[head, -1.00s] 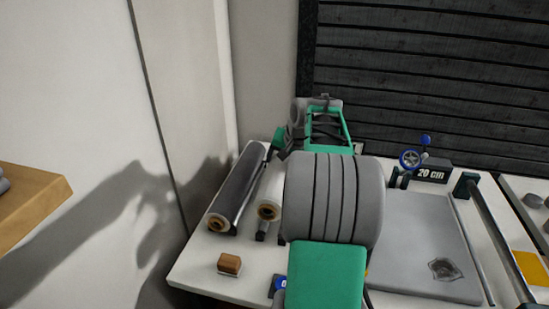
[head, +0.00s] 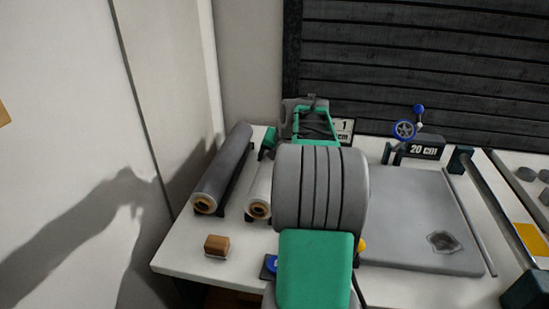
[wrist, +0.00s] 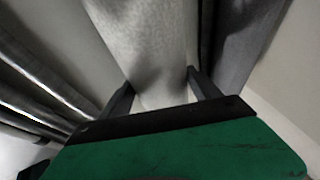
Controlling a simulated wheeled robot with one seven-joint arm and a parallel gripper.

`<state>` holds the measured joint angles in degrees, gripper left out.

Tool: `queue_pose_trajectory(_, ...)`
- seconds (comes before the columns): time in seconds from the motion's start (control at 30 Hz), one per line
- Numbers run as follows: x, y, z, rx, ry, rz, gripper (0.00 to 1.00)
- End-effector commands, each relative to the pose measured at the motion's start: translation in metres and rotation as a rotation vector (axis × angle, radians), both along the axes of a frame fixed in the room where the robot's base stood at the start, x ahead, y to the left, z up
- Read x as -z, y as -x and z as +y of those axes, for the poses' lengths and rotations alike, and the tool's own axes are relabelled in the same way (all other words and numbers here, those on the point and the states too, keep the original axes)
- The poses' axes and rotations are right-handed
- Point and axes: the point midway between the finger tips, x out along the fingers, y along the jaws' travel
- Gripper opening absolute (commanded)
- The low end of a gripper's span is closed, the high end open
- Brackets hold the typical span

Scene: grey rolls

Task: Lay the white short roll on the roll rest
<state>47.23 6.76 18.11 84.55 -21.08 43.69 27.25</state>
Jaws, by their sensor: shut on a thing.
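The white short roll (head: 260,190) shows its brown core end towards me in the head view, just left of my arm. Its far part is hidden behind the arm. The wrist view shows the pale roll (wrist: 145,40) between the two dark fingers of my gripper (wrist: 160,80), which is shut on it. In the head view the fingers are hidden. A small dark foot (head: 248,216) of what looks like the roll rest shows at the roll's near end, low on its left. The roll is right at this foot; I cannot tell whether it bears on it.
A dark grey roll (head: 222,170) lies on a black stand to the left, near the wall. A brown block (head: 217,245) sits on the bench in front. A grey mat (head: 415,220), a 20 cm sign (head: 424,150) and a long rail (head: 500,225) are on the right.

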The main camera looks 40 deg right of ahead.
Motion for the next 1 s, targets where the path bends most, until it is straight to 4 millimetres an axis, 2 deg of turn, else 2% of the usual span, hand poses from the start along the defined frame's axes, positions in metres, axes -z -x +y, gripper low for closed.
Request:
queue_pose_trajectory(0.27,0.0,-0.001,0.0,-0.001,0.003,-0.004,0.06)
queue_pose_trajectory(0.3,0.0,-0.001,0.0,-0.001,0.003,-0.004,0.75)
queue_pose_trajectory(0.6,0.001,0.0,0.0,-0.001,0.002,-0.002,0.98)
queue_pose_trajectory(0.83,0.002,0.001,0.001,-0.002,-0.001,0.001,0.98)
queue_pose_trajectory(1.0,-0.019,0.01,0.002,0.0,0.002,-0.002,0.98)
